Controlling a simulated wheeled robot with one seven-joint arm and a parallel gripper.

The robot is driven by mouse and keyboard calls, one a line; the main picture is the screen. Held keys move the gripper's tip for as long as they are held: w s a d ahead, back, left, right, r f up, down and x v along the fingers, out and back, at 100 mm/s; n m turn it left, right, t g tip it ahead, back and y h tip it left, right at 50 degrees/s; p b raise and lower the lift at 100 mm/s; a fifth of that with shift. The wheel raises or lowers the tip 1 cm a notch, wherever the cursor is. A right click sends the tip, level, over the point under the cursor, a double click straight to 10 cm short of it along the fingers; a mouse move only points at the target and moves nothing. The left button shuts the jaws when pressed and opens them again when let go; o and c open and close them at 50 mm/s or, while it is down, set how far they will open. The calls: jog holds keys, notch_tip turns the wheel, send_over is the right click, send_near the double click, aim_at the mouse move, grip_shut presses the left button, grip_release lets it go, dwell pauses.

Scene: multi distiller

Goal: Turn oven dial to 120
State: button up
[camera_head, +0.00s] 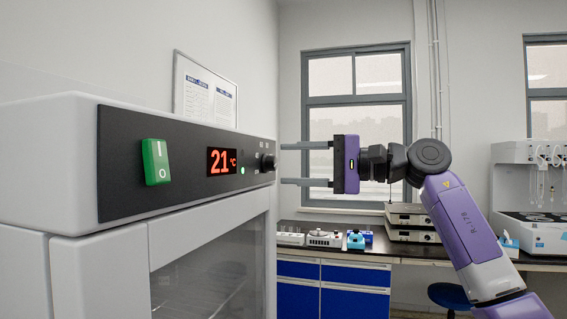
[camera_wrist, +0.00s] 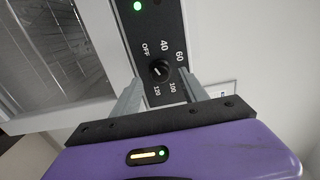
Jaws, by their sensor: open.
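The oven (camera_head: 170,180) stands at the left in the head view, with a black front panel, a green switch (camera_head: 156,161) and a red display (camera_head: 221,161) reading 21 °C. Its black dial (camera_head: 268,162) sits at the panel's right end. In the wrist view the dial (camera_wrist: 160,70) shows OFF, 40, 60, 100 and 120 around it; where its pointer stands is too small to tell surely. My gripper (camera_head: 281,163) is open and empty, facing the dial. In the wrist view its two fingers (camera_wrist: 166,88) lie on either side of the dial, apart from it.
The oven's glass door (camera_head: 215,265) is below the panel. Behind stands a bench with blue drawers (camera_head: 320,285), small instruments (camera_head: 325,238) and stacked devices (camera_head: 411,222). A white machine (camera_head: 535,185) is at the right. The space around my gripper is clear.

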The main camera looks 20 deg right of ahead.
aim_at(270, 163)
jog(key=shift+x, duration=1.2)
grip_shut()
